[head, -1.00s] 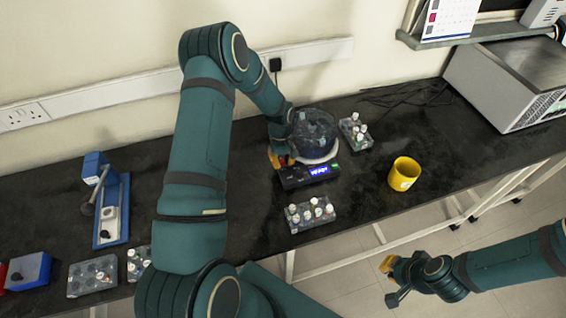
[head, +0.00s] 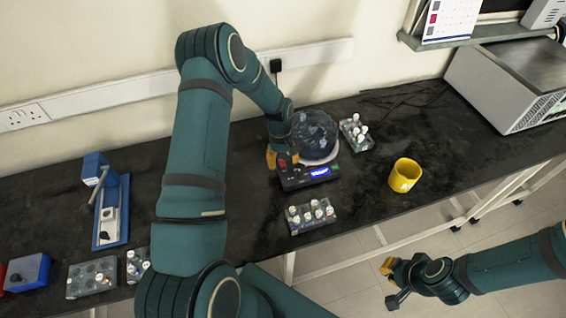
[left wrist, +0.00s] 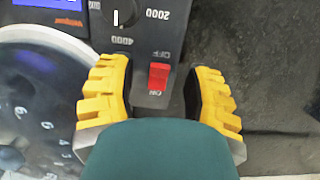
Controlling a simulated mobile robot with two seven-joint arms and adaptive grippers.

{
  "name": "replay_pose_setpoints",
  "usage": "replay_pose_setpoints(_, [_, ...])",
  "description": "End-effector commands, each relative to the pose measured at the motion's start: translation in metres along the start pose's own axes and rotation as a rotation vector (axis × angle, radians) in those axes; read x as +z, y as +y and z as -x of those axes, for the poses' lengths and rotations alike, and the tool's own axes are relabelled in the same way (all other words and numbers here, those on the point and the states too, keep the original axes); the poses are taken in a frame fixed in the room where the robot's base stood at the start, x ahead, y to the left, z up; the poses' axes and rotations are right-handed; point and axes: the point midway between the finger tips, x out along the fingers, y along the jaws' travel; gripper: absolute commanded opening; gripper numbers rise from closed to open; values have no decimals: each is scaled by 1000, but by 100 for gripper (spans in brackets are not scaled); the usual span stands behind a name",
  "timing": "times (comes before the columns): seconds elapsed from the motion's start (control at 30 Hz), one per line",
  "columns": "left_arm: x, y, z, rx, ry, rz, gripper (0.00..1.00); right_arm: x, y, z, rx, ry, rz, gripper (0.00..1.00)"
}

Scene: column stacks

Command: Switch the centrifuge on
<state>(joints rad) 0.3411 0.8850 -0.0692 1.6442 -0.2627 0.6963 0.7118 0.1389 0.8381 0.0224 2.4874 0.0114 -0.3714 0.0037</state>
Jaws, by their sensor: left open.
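The centrifuge (head: 318,153) stands on the black bench with its clear dome lid down and a lit blue display (head: 320,172) at its front. In the left wrist view its panel (left wrist: 135,50) shows a dial and a red rocker switch (left wrist: 158,76) between the marks OFF and ON. I cannot tell which way the rocker is pressed. My left gripper (head: 276,159) is at the panel's left end. In the left wrist view its yellow fingers (left wrist: 160,80) are open, one on each side of the switch, with nothing between them but the switch. My right gripper (head: 389,280) hangs beyond the bench's front edge.
A tube rack (head: 311,214) stands in front of the centrifuge and another (head: 356,133) behind it to the right. A yellow mug (head: 404,174) stands to the right. A blue stand (head: 112,210) and more racks are at the left. A grey box (head: 510,70) is at the back right.

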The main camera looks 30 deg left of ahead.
Motion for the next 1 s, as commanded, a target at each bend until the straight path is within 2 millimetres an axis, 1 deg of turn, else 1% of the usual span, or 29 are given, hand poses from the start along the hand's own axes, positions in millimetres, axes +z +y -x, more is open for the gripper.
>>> replay_pose_setpoints(0.3, [12, 0, 57, 1, 2, 0, 50, 0, 0, 0, 0, 0, 0, 0])
replay_pose_setpoints(0.4, [16, 0, 71, 1, 1, -1, 50, 0, 0, 0, 0, 0, 0, 0])
replay_pose_setpoints(0.5, [18, 0, 81, 0, 1, -1, 50, 0, 0, 0, 0, 0, 0, 0])
replay_pose_setpoints(0.67, [20, -1, 88, -1, -2, 0, 50, 0, 0, 0, 0, 0, 0, 0])
replay_pose_setpoints(1.0, [20, 0, 88, -1, -2, 0, 50, 0, 0, 0, 0, 0, 0, 0])
